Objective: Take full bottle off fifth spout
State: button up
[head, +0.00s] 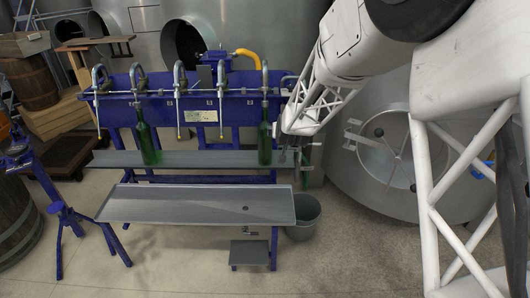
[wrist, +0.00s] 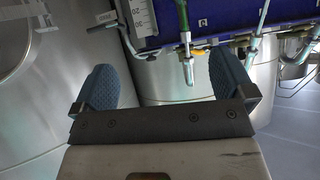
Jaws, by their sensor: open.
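A green bottle (head: 265,143) hangs upright at the fifth spout (head: 265,78) from the left, its base near the grey shelf. Its fill level is hard to tell. My gripper (head: 296,150) is just right of this bottle in the head view, apart from it. In the wrist view my gripper (wrist: 165,85) is open, with two blue textured pads wide apart and nothing between them. A spout-like metal piece with a green part (wrist: 183,14) shows beyond the pads; I cannot tell which spout it is.
Another green bottle (head: 148,142) is at the second spout. A green piece (head: 305,172) shows partly hidden below my gripper. A grey drip tray (head: 200,204) lies in front, a bucket (head: 304,216) at its right. Steel tanks (head: 385,150) stand behind.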

jog(key=w+a+f+t, duration=0.2)
jog(key=w+a+f, duration=0.2)
jog(key=w+f, duration=0.5)
jog(key=t+h, duration=0.1)
jog(key=t, duration=0.2)
send_near(265, 147)
jog(key=shift+w, duration=0.25)
jog(key=shift+w, duration=0.2)
jog(key=shift+w+f, duration=0.25)
jog(key=shift+w, duration=1.25)
jog(key=shift+w+f, duration=0.2)
jog(key=shift+w, duration=1.3)
jog(key=shift+w+f, duration=0.25)
jog(key=shift+w, duration=1.25)
jog(key=shift+w, duration=0.35)
jog(key=shift+w, duration=0.35)
jog(key=shift+w+f, duration=0.15)
jog(key=shift+w, duration=0.55)
jog(key=shift+w, duration=0.25)
